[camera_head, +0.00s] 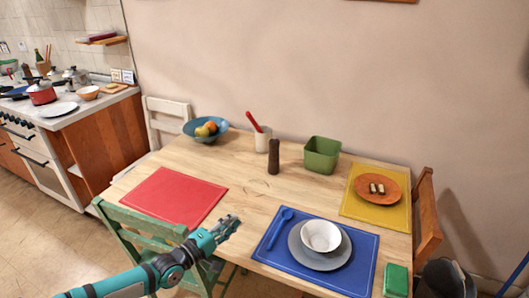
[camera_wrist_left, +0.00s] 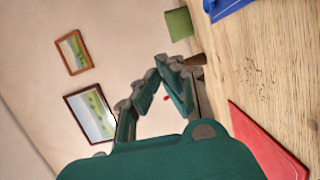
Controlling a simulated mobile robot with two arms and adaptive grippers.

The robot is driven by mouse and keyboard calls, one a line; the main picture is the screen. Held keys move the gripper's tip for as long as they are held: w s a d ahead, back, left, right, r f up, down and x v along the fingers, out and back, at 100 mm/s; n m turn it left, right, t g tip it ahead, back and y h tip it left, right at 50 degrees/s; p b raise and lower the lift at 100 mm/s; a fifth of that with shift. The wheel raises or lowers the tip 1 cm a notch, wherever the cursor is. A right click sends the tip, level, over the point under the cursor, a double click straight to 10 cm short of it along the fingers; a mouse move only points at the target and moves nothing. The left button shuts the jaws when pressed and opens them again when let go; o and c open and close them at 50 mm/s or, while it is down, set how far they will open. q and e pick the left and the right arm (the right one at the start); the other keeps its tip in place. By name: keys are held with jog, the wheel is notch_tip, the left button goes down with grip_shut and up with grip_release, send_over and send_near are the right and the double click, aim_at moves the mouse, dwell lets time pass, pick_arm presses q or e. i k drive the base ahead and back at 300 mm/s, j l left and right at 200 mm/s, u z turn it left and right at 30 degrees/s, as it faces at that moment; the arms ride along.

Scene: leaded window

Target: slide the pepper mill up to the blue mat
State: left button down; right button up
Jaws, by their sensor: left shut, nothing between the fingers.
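The dark brown pepper mill (camera_head: 273,157) stands upright on the wooden table, back of centre, in the head view. The blue mat (camera_head: 339,280) lies at the front right, apart from the mill, with bare wood between them. My left gripper (camera_head: 231,222) is shut and empty, above the table's front edge between the red and blue mats. In the left wrist view its fingers (camera_wrist_left: 161,64) come together. A brown piece behind them, perhaps the mill, is mostly hidden; a corner of the blue mat (camera_wrist_left: 225,8) shows at the top. My right gripper is not in view.
A white cup (camera_head: 262,140) with a red utensil and a green bin (camera_head: 321,154) stand near the mill. A white bowl (camera_head: 321,235) on a grey plate and a blue spoon (camera_head: 280,226) lie on the blue mat. The red mat (camera_head: 175,197) is bare.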

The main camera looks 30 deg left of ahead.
aim_at(273, 161)
jog(key=i+j, duration=0.45)
jog(key=i, duration=0.15)
jog(key=i+j, duration=0.45)
jog(key=i, duration=0.2)
